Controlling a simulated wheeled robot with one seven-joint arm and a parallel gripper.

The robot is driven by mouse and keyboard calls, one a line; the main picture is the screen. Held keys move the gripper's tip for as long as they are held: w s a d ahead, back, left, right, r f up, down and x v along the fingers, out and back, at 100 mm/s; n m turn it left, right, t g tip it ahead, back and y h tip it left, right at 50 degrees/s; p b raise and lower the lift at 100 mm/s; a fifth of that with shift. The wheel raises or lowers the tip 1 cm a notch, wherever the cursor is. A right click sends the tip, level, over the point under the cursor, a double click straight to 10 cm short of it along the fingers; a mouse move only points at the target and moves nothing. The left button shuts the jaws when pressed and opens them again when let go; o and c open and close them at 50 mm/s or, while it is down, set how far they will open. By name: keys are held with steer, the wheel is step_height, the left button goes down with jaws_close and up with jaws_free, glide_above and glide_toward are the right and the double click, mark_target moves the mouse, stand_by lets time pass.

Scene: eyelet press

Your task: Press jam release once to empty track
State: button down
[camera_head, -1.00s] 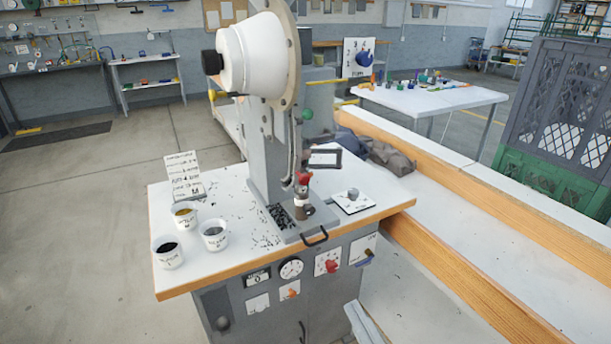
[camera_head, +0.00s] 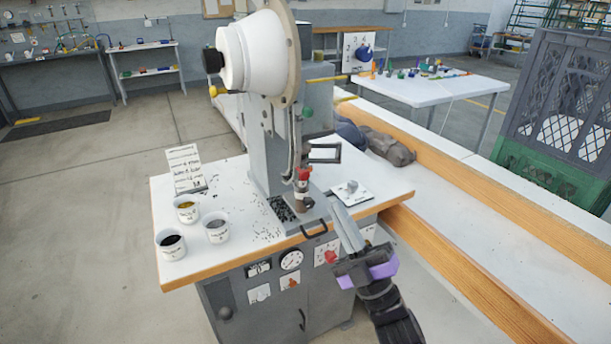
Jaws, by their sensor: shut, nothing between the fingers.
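The eyelet press (camera_head: 265,140) stands upright on a white-topped cabinet, with a white round hopper (camera_head: 252,52) at its top. A narrow track (camera_head: 293,140) runs down to the red-capped press head (camera_head: 303,178). A green knob (camera_head: 307,112) sits beside the track. A grey knob (camera_head: 351,187) sits on a white plate on the tabletop, right of the press. No label for the jam release is readable, so I cannot tell which control it is. My gripper (camera_head: 337,208) is shut and empty, its fingers pointing up and left in front of the tabletop's front edge, near the plate.
Three white cups (camera_head: 216,227) and a written card (camera_head: 185,168) stand on the left of the tabletop (camera_head: 240,192). Small dark bits lie scattered near the press. The cabinet front has a gauge (camera_head: 291,259), a red knob (camera_head: 331,257) and an orange knob (camera_head: 289,282).

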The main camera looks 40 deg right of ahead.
mark_target(305, 172)
stand_by(0.3)
steer(key=w+d+b, duration=0.2)
steer(key=w, duration=0.6)
steer(key=shift+w+b, duration=0.25)
steer(key=shift+b, duration=0.15)
steer(key=shift+d, duration=0.1)
stand_by(1.7)
steer(key=shift+w+d+b, duration=0.1)
steer(key=shift+w+b, duration=0.25)
steer(key=shift+w, duration=0.05)
steer(key=shift+w+d+b, duration=0.2)
steer(key=shift+w+b, duration=0.25)
steer(key=shift+w, duration=0.3)
stand_by(1.0)
steer(key=shift+s+a+p, duration=0.15)
steer(key=shift+s+p, duration=0.05)
steer(key=shift+s, duration=0.4)
steer(key=shift+s+a+p, duration=0.15)
steer(key=shift+s+p, duration=0.05)
steer(key=shift+s, duration=0.35)
steer(key=shift+s, duration=0.1)
